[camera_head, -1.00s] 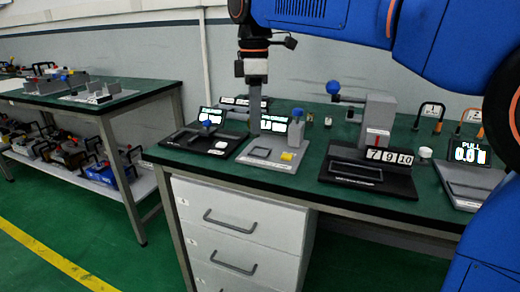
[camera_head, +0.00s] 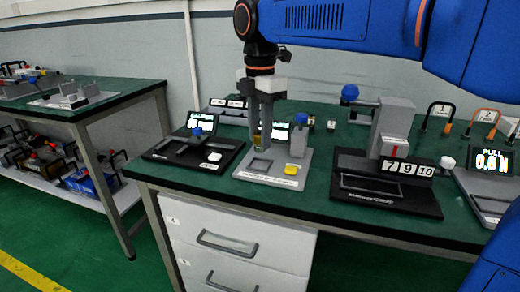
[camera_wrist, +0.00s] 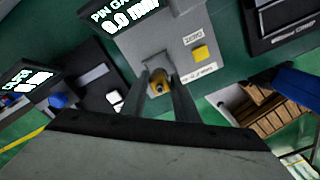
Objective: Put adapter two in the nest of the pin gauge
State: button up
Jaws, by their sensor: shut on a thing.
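My gripper (camera_head: 260,143) is upright over the pin gauge, its fingers shut on a small brass-coloured piece, adapter two (camera_head: 257,138). The piece also shows between the fingertips in the wrist view (camera_wrist: 158,85). The pin gauge (camera_head: 279,183) is a grey plate with a post, a blue knob and a yellow button (camera_head: 290,169). Its square nest (camera_head: 260,165) lies below the fingertips in the head view, with a gap between. In the wrist view the fingers hide part of the plate. The pin gauge display (camera_wrist: 122,18) reads 0.0 mm.
The gauge's post (camera_head: 298,140) stands just right of the fingers. A black caliper station (camera_head: 190,150) is on the left, a black clamp fixture (camera_head: 385,190) on the right. Small pieces (camera_head: 331,125) stand behind on the green bench. A pull tester (camera_head: 488,180) is far right.

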jog(key=shift+f, duration=2.1)
jog(key=shift+f, duration=0.1)
jog(key=o, duration=1.1)
notch_tip(320, 180, up, 12)
jog(key=shift+r, duration=0.1)
